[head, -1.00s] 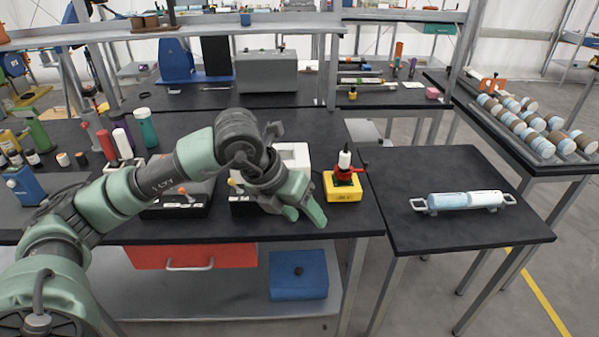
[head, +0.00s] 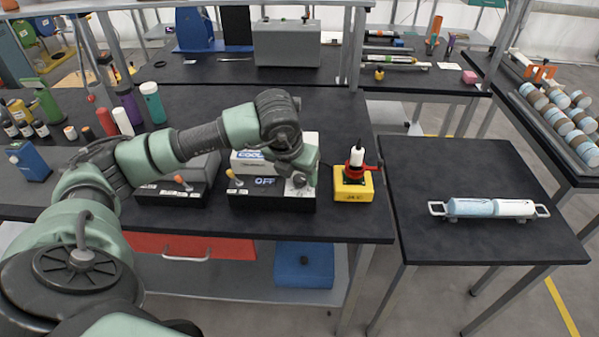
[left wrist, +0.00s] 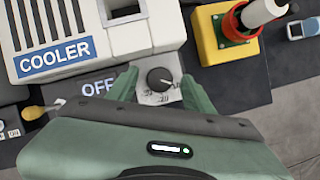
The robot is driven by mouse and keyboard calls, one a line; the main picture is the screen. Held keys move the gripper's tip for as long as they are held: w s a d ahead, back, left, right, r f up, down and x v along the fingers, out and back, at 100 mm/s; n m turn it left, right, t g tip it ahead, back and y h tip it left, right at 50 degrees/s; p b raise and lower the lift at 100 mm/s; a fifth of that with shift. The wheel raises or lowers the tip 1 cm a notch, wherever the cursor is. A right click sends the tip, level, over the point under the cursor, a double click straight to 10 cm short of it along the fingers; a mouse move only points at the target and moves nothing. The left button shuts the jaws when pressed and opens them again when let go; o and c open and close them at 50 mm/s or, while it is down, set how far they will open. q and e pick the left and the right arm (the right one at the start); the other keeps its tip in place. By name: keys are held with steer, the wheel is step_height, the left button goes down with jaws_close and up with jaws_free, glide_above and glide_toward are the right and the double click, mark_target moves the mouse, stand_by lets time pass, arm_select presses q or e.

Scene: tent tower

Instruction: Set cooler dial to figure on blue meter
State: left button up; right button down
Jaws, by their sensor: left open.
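The cooler (head: 250,161) is a white box with a blue label and a black front panel. Its display (head: 264,181) reads OFF, partly hidden by my gripper in the left wrist view. The cooler dial (left wrist: 160,79) is a dark round knob on a pale scale. My left gripper (left wrist: 159,86) is open, with its green fingers on either side of the dial; contact cannot be told. In the head view the left gripper (head: 300,172) hangs over the panel's right end. A blue box (head: 28,160) at the far left may be the blue meter; its figure is unreadable. My right gripper is out of view.
A yellow box (head: 353,190) with a red-and-white top stands close right of the cooler. A similar dark panel unit (head: 172,192) stands to its left. Bottles (head: 152,103) stand farther left. The side table's front (head: 480,250) is clear.

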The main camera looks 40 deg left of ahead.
arm_select(q)
steer(key=shift+f, duration=0.1)
jaws_close()
steer(key=shift+f+m+b, duration=0.15)
steer(key=shift+m+b, duration=0.25)
steer(key=shift+b, duration=0.3)
steer(key=m+h+b, duration=0.1)
steer(key=m+b, duration=0.2)
steer(key=shift+a, duration=0.2)
steer(key=shift+m+h+b, duration=0.4)
steer(key=shift+m+b, duration=0.1)
steer(key=m+h+b, duration=0.1)
steer(key=m, duration=0.2)
steer(key=shift+a, duration=0.1)
steer(key=shift+w+a+r+m+g+h+b, duration=0.1)
steer(key=shift+m+g+h+b, duration=0.2)
steer(key=shift+m, duration=0.65)
steer(key=shift+w+r+m+g+h+b, duration=0.1)
steer(key=shift+m+g+h, duration=0.25)
steer(key=shift+m, duration=0.6)
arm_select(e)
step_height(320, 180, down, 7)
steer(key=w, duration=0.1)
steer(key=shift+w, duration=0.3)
